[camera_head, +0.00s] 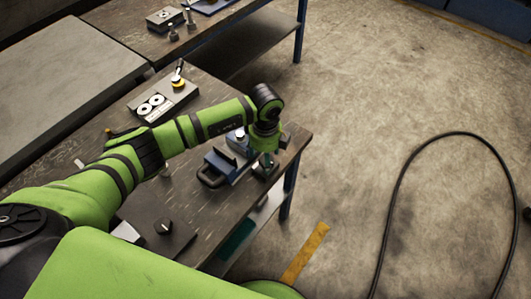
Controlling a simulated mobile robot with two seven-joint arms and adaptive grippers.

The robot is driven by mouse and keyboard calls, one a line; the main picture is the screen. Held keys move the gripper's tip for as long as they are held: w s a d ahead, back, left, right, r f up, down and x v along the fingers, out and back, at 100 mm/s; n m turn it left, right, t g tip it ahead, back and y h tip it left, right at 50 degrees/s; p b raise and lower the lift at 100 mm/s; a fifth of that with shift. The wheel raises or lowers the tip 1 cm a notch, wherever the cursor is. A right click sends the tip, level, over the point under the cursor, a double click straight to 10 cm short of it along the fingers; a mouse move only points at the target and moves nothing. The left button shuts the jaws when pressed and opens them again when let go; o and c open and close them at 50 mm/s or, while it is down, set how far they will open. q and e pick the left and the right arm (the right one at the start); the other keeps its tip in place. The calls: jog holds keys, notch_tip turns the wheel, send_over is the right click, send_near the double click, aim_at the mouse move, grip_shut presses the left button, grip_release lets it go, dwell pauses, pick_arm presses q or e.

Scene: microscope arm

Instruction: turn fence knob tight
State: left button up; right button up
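My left arm reaches in from the left across the workbench, and its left gripper (265,168) points down at the bench's right end. The gripper is small and partly hidden by the wrist, so its opening is unclear. Just left of it is a blue fixture (222,166) with a dark looped handle and a pale round part on top. I cannot tell whether the gripper touches it. Which part is the fence knob is unclear. My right gripper is out of view.
Small metal parts lie on the back bench (130,22). A black cable (398,190) loops over open floor at the right.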

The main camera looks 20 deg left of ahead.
pick_arm(q)
jog(key=shift+f, duration=0.1)
jog(key=c, duration=1.1)
jog(key=shift+c, duration=0.2)
